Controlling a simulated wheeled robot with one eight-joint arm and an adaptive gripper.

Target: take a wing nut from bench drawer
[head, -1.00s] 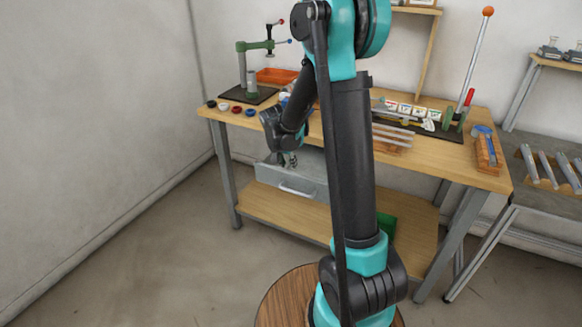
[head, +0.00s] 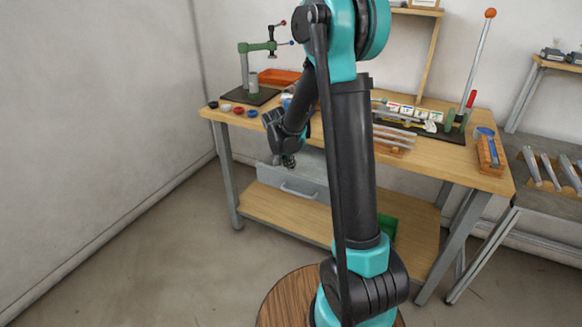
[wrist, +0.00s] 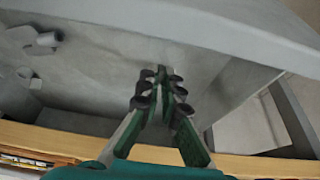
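The bench drawer (head: 300,184) is pulled out below the bench top, with its handle to the front. Its grey inside (wrist: 100,60) fills much of the wrist view. My gripper (head: 288,162) points down over the drawer in the head view. In the wrist view its green fingers (wrist: 166,78) reach into the drawer, with their dark tips close together. I cannot tell whether a small gap or a small part lies between them. A grey part that may be a wing nut (wrist: 44,40) lies at the upper left, and another small grey part (wrist: 26,77) lies below it.
A larger grey rounded piece (wrist: 14,96) lies at the drawer's left. The drawer wall (wrist: 215,25) runs close beyond the fingers. The wooden bench top (head: 450,157) holds a green press (head: 256,48), an orange tray (head: 279,76) and coloured caps (head: 238,110).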

